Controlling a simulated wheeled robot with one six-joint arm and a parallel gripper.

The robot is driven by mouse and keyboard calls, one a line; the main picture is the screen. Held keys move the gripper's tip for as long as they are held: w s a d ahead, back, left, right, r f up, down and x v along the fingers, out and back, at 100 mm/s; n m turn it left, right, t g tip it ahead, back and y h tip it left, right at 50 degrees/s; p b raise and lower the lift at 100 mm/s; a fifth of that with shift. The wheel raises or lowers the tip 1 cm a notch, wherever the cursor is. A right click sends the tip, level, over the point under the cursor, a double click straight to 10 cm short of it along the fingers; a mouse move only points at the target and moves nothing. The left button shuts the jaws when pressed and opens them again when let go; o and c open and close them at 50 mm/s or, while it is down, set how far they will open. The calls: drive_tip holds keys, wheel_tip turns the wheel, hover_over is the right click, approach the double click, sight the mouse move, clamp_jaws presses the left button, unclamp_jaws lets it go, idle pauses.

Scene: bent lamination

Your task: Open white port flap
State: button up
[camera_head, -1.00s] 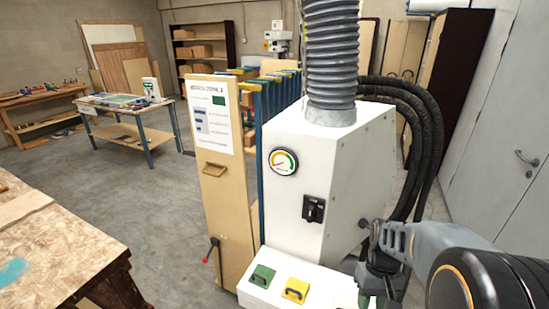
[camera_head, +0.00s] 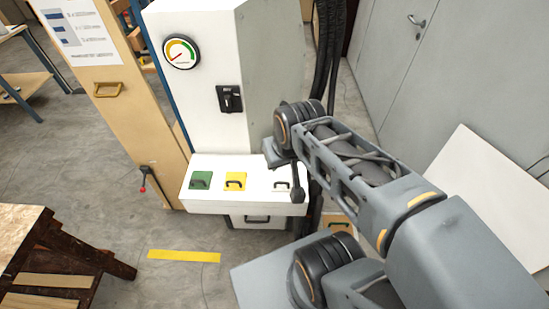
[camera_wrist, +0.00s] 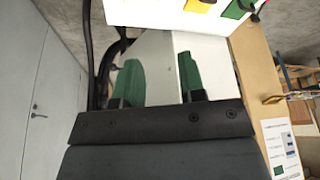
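The white port flap (camera_head: 281,184) with a dark handle is at the right end of the white ledge (camera_head: 215,207), beside a yellow flap (camera_head: 235,181) and a green flap (camera_head: 200,180). Part of my arm's end overlaps the right side of the ledge in the head view, and my fingers cannot be made out there. In the wrist view my gripper (camera_wrist: 158,77) is open and empty, its two green-padded fingers apart. The yellow flap (camera_wrist: 197,5) and green flap (camera_wrist: 238,8) show at the top edge; the white flap cannot be made out there.
The white machine cabinet (camera_head: 200,80) rises behind the ledge, with a gauge (camera_head: 180,52) and a black switch (camera_head: 229,98). Black hoses (camera_head: 327,60) hang at its right. A wooden table (camera_head: 30,245) is at lower left. Floor with a yellow strip (camera_head: 184,256) is open in front.

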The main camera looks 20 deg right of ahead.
drive_tip(key=w+d+f+g+b, duration=0.2)
drive_tip(key=w+f+b, duration=0.15)
drive_tip(key=f, duration=0.25)
drive_tip(key=n+g+b, duration=0.3)
drive_tip(key=n+g, duration=0.1)
drive_tip(key=n, duration=0.3)
hover_over(284, 178)
drive_tip(key=s, duration=0.1)
wheel_tip(284, 178, down, 6)
drive_tip(key=r+n, duration=0.1)
drive_tip(key=n, duration=0.6)
drive_tip(key=shift+y, duration=0.4)
drive_tip(key=f, duration=0.4)
drive_tip(key=s+a+f, duration=0.1)
drive_tip(key=f, duration=0.3)
drive_tip(key=s+f+p, duration=0.1)
drive_tip(key=f, duration=0.3)
drive_tip(key=shift+s+a, duration=0.1)
drive_tip(key=shift+a, duration=0.25)
drive_tip(key=shift+c, duration=0.2)
clamp_jaws()
